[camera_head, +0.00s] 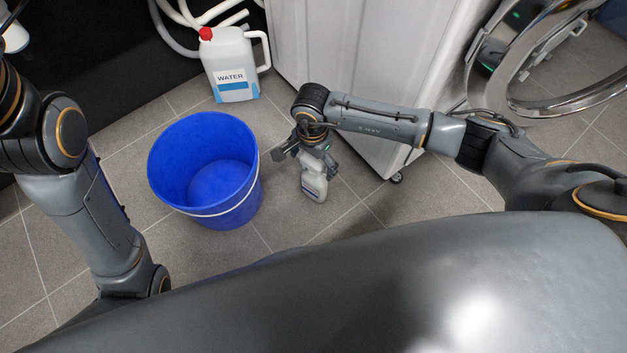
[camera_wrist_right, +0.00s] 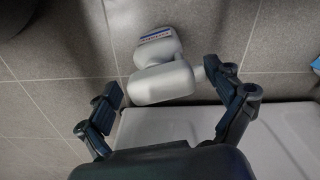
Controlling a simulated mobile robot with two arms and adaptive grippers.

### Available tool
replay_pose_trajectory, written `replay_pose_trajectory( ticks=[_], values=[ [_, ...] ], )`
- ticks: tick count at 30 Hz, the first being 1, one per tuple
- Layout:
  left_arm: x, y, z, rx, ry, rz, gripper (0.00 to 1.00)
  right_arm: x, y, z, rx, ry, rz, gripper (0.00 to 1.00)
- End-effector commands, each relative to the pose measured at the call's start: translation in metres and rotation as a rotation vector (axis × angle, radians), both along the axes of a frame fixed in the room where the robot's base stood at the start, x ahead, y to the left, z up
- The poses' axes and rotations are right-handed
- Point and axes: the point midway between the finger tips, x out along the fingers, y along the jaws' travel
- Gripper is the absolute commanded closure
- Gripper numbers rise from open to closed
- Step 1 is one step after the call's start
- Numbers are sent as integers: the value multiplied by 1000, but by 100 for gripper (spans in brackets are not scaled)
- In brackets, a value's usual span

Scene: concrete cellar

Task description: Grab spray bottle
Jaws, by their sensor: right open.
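The spray bottle (camera_head: 314,185) is small and whitish grey. It stands on the tiled floor between the blue bucket and the white appliance. My right gripper (camera_head: 305,159) is open above it, its fingers on either side of the bottle's upper part, which it partly hides in the head view. In the right wrist view the bottle (camera_wrist_right: 162,82) shows between the open fingertips (camera_wrist_right: 168,98), with a blue and red label patch at its far end. I cannot tell whether a finger touches it. My left arm shows at the left, but its gripper is not in view.
A blue bucket (camera_head: 163,193) stands left of the bottle. A white water jug (camera_head: 231,72) with a red cap stands behind. A white appliance (camera_head: 345,55) with an open round door (camera_head: 548,100) rises close behind my right arm.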

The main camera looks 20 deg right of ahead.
Motion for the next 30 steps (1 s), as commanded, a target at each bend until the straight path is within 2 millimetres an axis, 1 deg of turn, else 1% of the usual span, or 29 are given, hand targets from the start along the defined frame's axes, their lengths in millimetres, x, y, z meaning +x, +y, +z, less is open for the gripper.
replay_pose_trajectory(
  ticks=[1,2,3,5,6,8,9,11,12,14,15,23,30],
  values=[
    [0,0,0,0,0,0,60,0,0,0,0,0,0,8],
    [0,0,0,0,0,0,60,0,0,0,0,0,0,12],
    [0,0,0,0,0,0,60,0,0,0,0,0,0,20],
    [0,0,0,0,0,0,60,0,0,0,0,0,0,32],
    [0,0,0,0,0,0,60,0,0,0,0,0,0,40],
    [0,0,0,0,0,0,60,0,0,0,0,0,0,52],
    [0,0,0,0,0,0,60,0,0,0,0,0,0,61],
    [0,0,0,0,0,0,60,0,0,0,0,0,0,73],
    [0,0,0,0,0,0,60,0,0,0,-1,1,0,81],
    [0,0,0,0,0,-1,60,0,0,0,-1,1,0,93],
    [0,0,0,0,0,-1,60,0,0,1,0,0,0,98],
    [0,0,1,0,-1,-1,60,0,0,1,0,0,0,98],
    [2,1,6,-4,8,-3,60,0,0,13,0,-1,1,98]
  ],
)
